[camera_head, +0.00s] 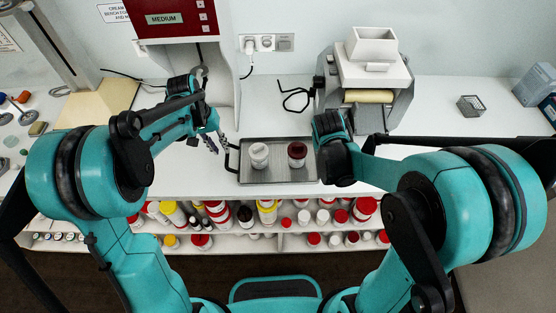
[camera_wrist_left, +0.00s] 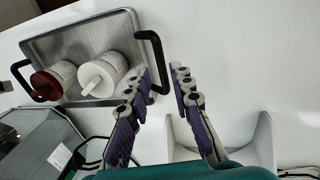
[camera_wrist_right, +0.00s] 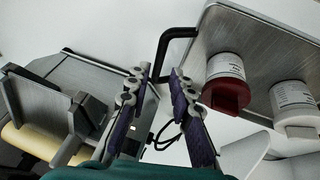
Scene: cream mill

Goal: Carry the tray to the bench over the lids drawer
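The metal tray (camera_head: 277,176) lies on the white bench between my arms. It has a black handle at each end. A white-lidded jar (camera_head: 259,155) and a red-lidded jar (camera_head: 297,154) stand on it. My left gripper (camera_head: 214,143) is open beside the tray's left handle (camera_head: 231,158); in the left wrist view the handle (camera_wrist_left: 155,62) is close to the fingers and not clasped. My right gripper (camera_wrist_right: 160,76) is open near the other handle (camera_wrist_right: 166,52), which lies just beyond the fingertips. In the head view my right arm hides the right gripper's fingers.
A red and white machine (camera_head: 176,25) stands behind on the left. A grey roller machine (camera_head: 372,75) stands behind on the right. Shelves of jars (camera_head: 265,212) are under the bench's front edge.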

